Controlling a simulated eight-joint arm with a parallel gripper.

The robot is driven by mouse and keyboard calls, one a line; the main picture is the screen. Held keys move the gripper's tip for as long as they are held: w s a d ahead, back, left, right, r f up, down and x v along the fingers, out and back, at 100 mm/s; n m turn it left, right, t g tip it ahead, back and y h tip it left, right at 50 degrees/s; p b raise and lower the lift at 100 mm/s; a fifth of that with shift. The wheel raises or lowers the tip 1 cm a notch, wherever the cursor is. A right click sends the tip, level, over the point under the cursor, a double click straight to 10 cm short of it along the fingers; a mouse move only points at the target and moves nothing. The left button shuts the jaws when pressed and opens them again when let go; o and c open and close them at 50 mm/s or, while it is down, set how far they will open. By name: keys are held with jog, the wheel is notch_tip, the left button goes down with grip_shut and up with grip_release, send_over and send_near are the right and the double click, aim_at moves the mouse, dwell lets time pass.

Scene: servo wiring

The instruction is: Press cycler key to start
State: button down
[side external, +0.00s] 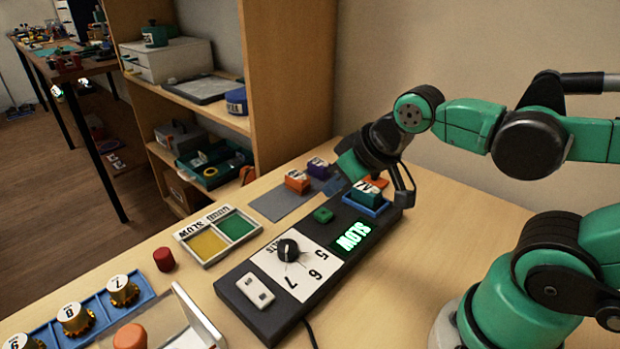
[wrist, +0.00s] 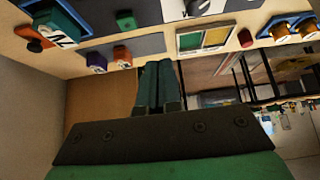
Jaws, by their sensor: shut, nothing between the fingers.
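A dark green servo (side external: 366,193) sits in a blue holder at the cycler's far end. My gripper (wrist: 158,66) is shut and empty. In the side view it hangs above and behind the key, apart from it, its fingertips partly hard to make out.
An orange servo (side external: 297,182) and a purple servo (side external: 318,168) stand by a grey mat (side external: 277,206). A yellow-and-green tray (side external: 205,262), a red cylinder (side external: 164,259) and a blue rack (side external: 97,312) lie leftward. A wooden shelf (side external: 290,75) rises behind.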

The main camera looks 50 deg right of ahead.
aim_at(322, 212)
jog(key=w+d+r+g, duration=0.4)
jog(key=w+g, duration=0.2)
jog(key=g, duration=0.1)
jog(key=shift+w+d+r, duration=0.15)
jog(key=shift+d+r, duration=0.15)
jog(key=shift+d, duration=0.1)
notch_tip(322, 212, down, 14)
dwell(0.7)
jog(key=shift+f, duration=1.05)
notch_tip(322, 212, up, 14)
jog(key=shift+r, duration=0.25)
